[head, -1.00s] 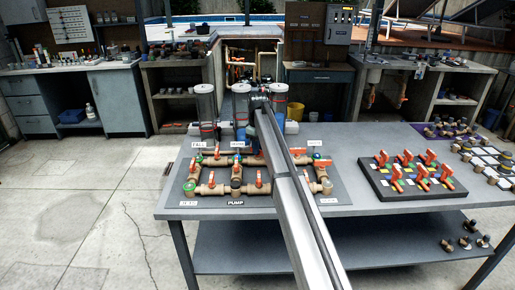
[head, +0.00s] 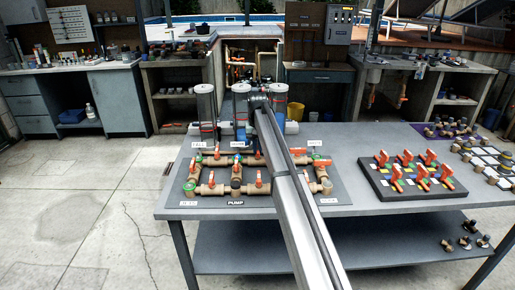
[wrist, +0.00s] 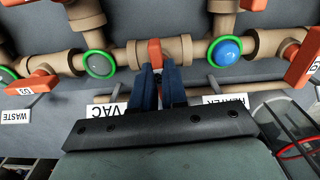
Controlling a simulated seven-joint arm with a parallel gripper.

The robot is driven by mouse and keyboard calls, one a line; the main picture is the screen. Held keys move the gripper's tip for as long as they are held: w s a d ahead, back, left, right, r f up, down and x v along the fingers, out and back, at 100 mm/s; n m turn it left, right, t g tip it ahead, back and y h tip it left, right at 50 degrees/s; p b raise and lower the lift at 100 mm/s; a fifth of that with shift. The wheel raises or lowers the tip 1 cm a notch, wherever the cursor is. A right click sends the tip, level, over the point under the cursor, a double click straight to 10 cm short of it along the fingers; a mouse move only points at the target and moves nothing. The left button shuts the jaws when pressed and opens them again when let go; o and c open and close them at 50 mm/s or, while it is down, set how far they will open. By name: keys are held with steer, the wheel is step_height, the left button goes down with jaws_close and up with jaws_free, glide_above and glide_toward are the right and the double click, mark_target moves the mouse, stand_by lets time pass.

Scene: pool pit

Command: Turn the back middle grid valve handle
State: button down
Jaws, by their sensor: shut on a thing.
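The brown pipe grid (head: 222,190) with orange valve handles lies on a dark board on the table. In the wrist view, my gripper's blue fingers (wrist: 163,74) are closed around the lower part of an orange handle (wrist: 154,50) on a back-row pipe. This handle sits between a green-ringed joint (wrist: 98,64) and a blue-capped joint (wrist: 227,50). The fingers hide part of the handle. In the head view my arm ends over the back middle of the grid, and it hides the fingertips and part of the pipes.
A black panel (head: 375,183) with several orange-handled valves stands at right on the table. Grey cylinders (head: 205,105) stand behind the pipe grid. More handles flank the held one, at left (wrist: 33,82) and right (wrist: 303,58) in the wrist view. White label cards lie beside the pipes.

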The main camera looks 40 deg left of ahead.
steer(key=shift+m, duration=0.5)
steer(key=c, duration=1.2)
jaws_free()
steer(key=shift+o, duration=0.2)
steer(key=shift+r, duration=0.1)
step_height(320, 180, up, 14)
steer(key=shift+f, duration=0.2)
